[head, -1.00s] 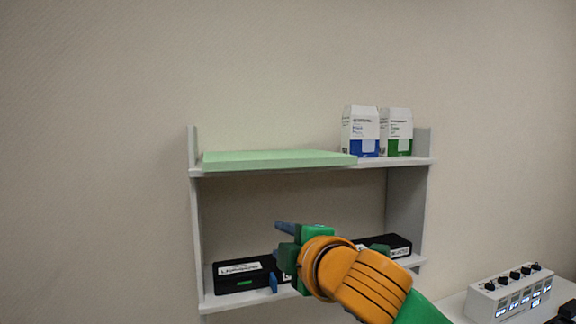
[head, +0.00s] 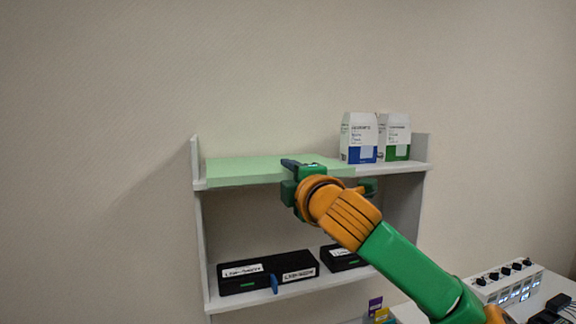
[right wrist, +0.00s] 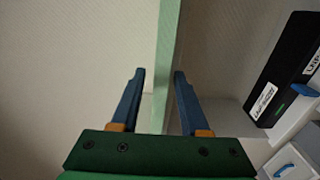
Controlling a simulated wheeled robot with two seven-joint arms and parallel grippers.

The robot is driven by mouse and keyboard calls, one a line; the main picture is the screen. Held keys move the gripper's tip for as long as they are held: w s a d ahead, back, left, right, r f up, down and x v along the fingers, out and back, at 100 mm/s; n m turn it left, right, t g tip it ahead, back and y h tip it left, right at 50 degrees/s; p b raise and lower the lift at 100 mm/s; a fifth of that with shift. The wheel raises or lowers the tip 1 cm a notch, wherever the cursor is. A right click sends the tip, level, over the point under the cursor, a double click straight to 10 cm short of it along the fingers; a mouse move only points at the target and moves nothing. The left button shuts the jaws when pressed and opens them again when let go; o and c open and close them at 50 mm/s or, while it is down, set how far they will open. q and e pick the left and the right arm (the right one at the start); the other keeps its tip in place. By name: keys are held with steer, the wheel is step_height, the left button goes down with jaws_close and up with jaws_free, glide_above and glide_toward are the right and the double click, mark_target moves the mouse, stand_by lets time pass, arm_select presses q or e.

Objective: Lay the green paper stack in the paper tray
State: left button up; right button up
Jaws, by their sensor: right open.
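The green paper stack (head: 240,170) lies flat on the top shelf, along its left and middle part. My right gripper (head: 289,178) is at the front edge of the stack, in front of the shelf. In the right wrist view the open fingers (right wrist: 160,75) stand on either side of the stack's thin edge (right wrist: 168,50), with a gap visible beside it. The arm hides part of the stack's right front. I cannot make out a paper tray in these views. My left gripper is not in view.
Two cartons (head: 360,138) stand at the right of the top shelf (head: 410,168). The shelf below holds black cases (head: 265,273), one with a blue latch. A white device with knobs (head: 508,282) stands on a surface at lower right.

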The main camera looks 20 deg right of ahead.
steer(key=shift+w+f, duration=0.1)
steer(key=shift+c, duration=0.4)
jaws_close()
stand_by(0.8)
